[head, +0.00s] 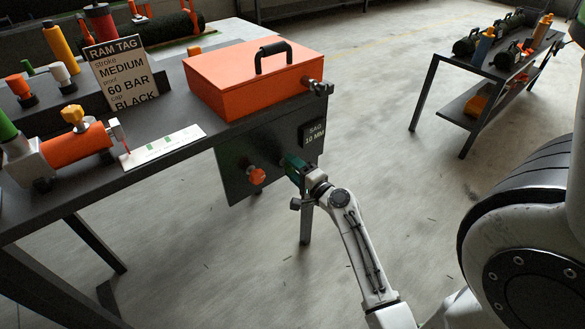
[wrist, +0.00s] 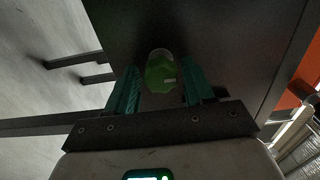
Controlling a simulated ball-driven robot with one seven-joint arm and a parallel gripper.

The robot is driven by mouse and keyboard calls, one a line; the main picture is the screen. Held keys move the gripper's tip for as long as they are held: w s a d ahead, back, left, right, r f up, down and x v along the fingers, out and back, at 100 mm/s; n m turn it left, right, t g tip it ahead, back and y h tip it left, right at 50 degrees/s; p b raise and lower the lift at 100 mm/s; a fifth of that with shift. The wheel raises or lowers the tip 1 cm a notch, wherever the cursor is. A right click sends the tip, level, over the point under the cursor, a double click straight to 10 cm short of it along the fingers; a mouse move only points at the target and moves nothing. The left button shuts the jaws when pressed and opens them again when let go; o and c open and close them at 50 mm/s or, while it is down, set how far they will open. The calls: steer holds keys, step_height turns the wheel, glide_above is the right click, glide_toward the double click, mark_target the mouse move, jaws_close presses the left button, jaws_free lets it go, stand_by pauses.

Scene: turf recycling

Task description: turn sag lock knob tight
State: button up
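A dark panel (head: 232,165) hangs below the front edge of the workbench, with a label reading SAG 10 MM (head: 314,133). An orange knob (head: 257,175) sticks out of the panel, left of my gripper (head: 288,161). My gripper is at the panel, below and left of the label. In the wrist view a green knob (wrist: 161,76) with a pale mark sits between the teal fingers of my gripper (wrist: 160,68). A gap shows on both sides of the knob, so the fingers look open around it. In the head view my gripper hides this knob.
On the workbench (head: 150,170) stand an orange box (head: 250,80) with a black handle, a RAM TAG sign (head: 118,75), an orange cylinder (head: 78,144) and a white strip (head: 165,146). A second table (head: 480,70) stands at the back right. The floor between is clear.

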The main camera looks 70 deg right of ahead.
steer(key=shift+o, duration=0.5)
steer(key=shift+w, duration=0.1)
steer(key=shift+a, duration=0.1)
steer(key=b+v, duration=0.1)
steer(key=v, duration=1)
